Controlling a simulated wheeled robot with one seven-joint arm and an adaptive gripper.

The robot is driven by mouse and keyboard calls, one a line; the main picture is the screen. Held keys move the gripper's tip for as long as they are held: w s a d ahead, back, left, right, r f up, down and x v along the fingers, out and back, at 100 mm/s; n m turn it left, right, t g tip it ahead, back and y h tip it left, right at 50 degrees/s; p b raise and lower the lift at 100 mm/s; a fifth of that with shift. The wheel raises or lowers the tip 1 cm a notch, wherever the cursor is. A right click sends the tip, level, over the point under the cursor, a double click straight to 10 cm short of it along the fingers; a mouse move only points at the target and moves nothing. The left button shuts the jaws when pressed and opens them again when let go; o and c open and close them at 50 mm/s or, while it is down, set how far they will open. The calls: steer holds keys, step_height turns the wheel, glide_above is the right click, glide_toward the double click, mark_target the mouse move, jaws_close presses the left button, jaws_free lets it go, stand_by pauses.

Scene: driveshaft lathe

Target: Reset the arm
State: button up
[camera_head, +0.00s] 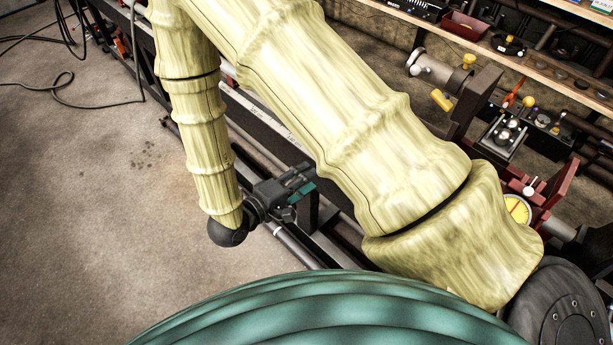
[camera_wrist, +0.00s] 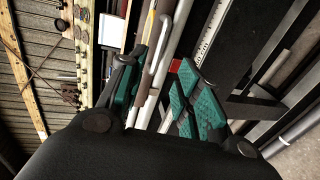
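My arm, in a pale yellow ribbed cover, arches across the head view and bends down at left. My gripper (camera_head: 303,184) hangs at its end, pointing right, beside the dark machine frame (camera_head: 262,125). In the wrist view my gripper (camera_wrist: 160,80) shows two fingers with green pads, spread apart. No object is seen held between them. Long rods and rails show behind the gap; their distance from the fingers is hard to tell.
A lathe with a yellow-faced dial (camera_head: 517,209) stands at right, partly hidden by my arm. A wooden shelf (camera_head: 540,62) with tools runs along the upper right. Black cables (camera_head: 62,88) lie on the concrete floor (camera_head: 90,200), whose left part is otherwise open.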

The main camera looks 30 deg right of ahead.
stand_by(0.3)
step_height(320, 180, down, 17)
steer(key=s+d+m+y, duration=0.2)
steer(key=s+y, duration=0.1)
steer(key=y, duration=0.6)
steer(key=s+f+m+g+y, duration=0.1)
steer(key=s+f+g+y, duration=0.1)
steer(key=s, duration=0.6)
steer(key=s+a+f+m+g+y, duration=0.1)
steer(key=s+f+y, duration=0.3)
steer(key=s, duration=0.5)
steer(key=shift+s+a+f+g, duration=0.2)
steer(key=shift+f+g, duration=0.45)
steer(key=shift+g, duration=0.25)
